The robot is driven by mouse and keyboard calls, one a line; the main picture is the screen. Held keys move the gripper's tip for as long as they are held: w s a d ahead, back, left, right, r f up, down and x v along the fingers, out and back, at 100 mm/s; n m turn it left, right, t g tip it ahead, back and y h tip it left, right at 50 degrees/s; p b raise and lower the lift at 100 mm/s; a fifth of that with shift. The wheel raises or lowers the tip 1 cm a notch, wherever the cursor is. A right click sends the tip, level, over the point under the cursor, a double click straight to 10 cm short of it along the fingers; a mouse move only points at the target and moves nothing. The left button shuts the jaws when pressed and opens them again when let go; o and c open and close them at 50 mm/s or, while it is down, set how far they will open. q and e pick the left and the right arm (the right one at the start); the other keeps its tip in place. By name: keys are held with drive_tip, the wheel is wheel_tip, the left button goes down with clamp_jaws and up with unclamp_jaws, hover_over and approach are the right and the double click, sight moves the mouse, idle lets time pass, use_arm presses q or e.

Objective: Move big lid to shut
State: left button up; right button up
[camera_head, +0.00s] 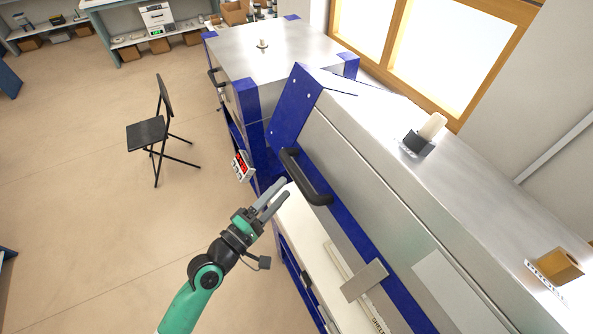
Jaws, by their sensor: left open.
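The big lid (350,165) is brushed metal with blue edging and fills the right of the head view. It looks tilted up, with a pale surface (297,222) showing below its front edge. Its black bar handle (304,178) is on the blue front strip. My left gripper (284,190) is open, with its grey fingers just left of the handle. The fingers are not around the bar, and I cannot tell whether they touch it. My right gripper is not in view.
A second metal kiln (270,55) with blue corners stands behind the big one. A controller with a red display (242,165) hangs by the kiln front. A black folding chair (150,132) stands at left. The floor (80,200) on the left is mostly clear.

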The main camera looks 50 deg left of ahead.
sight(297, 175)
use_arm(q)
drive_tip(key=w, duration=0.6)
drive_tip(key=shift+w+a+r, duration=0.3)
drive_tip(key=shift+w+a, duration=0.05)
drive_tip(key=shift+a, duration=0.05)
drive_tip(key=shift+c, duration=0.2)
clamp_jaws()
idle(0.7)
